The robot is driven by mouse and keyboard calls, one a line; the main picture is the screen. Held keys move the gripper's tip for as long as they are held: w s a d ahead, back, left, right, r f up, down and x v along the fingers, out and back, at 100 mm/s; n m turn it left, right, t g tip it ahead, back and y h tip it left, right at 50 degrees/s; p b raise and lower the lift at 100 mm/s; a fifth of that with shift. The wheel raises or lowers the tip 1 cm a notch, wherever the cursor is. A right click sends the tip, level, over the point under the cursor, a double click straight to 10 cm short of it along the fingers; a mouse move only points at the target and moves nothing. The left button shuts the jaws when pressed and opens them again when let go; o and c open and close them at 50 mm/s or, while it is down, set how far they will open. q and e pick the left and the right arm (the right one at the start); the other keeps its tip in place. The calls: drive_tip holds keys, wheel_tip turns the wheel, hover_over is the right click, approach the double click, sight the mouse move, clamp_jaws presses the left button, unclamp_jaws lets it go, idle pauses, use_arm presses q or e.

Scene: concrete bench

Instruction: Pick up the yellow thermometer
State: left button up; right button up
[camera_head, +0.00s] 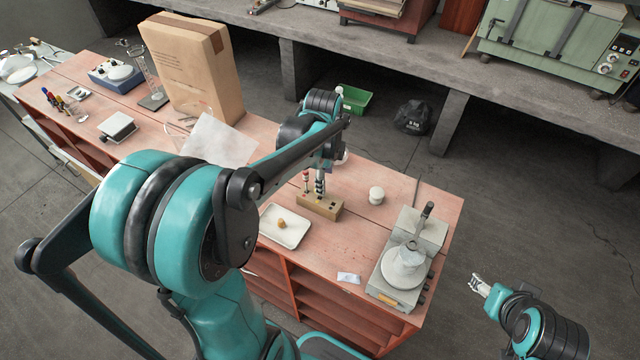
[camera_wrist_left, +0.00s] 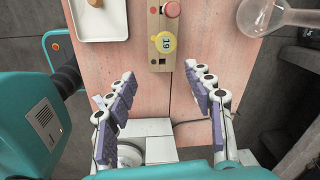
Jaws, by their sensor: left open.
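The yellow thermometer (camera_wrist_left: 163,43) shows in the left wrist view as a round yellow head with a dark display, seen from above. It stands in a wooden block (camera_wrist_left: 153,22), beside a red-topped item (camera_wrist_left: 171,9). The block (camera_head: 319,208) also shows in the head view with the red-topped item (camera_head: 306,182) upright in it. My left gripper (camera_wrist_left: 160,72) is open and empty, its fingertips just short of the yellow head in the picture. In the head view my left gripper (camera_head: 320,178) hangs over the block and partly hides it. My right gripper (camera_head: 479,284) is off the bench's right side.
A white tray (camera_head: 292,238) with a small orange-brown object lies left of the block. A white jar (camera_head: 376,196) stands to the right. A stirrer hotplate (camera_head: 392,290) is at the front right. A tall cardboard box (camera_head: 190,70) stands at the back left.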

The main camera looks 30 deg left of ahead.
sight(320, 197)
use_arm(q)
drive_tip(key=shift+w+a+f+m+g+p, duration=0.45)
drive_tip(key=shift+w+a+f+m, duration=0.3)
drive_tip(key=shift+a+m, duration=0.35)
wheel_tip(320, 197, down, 8)
drive_tip(key=shift+w+r+b, duration=0.1)
drive_tip(key=shift+w+b, duration=0.05)
drive_tip(key=shift+b, duration=1.1)
drive_tip(key=c, duration=0.9)
